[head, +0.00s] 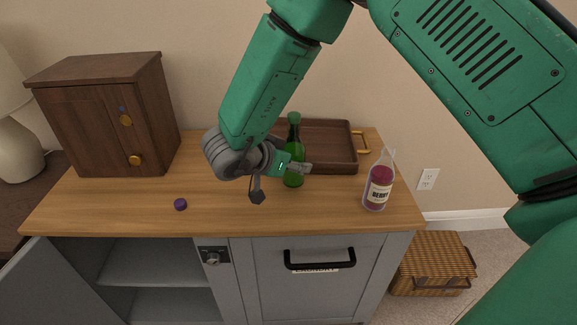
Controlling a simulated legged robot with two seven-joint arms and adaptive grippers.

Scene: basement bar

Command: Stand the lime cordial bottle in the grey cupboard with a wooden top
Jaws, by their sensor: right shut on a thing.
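The green lime cordial bottle (293,181) stands upright on the wooden top (225,218) of the grey cupboard, near its middle. My right gripper (283,181) is at the bottle's left side and shut on it. Its label is not visible from here. The grey cupboard (235,268) has its left door (48,287) swung open, showing a shelf (150,266) inside with nothing visible on it. My left gripper is not in view.
A berry bottle (378,188) stands at the right of the top. A brown tray (335,143) lies behind. A small purple cap (180,204) lies front left. A dark wooden cabinet (105,115) stands back left. A wicker basket (433,264) is on the floor at right.

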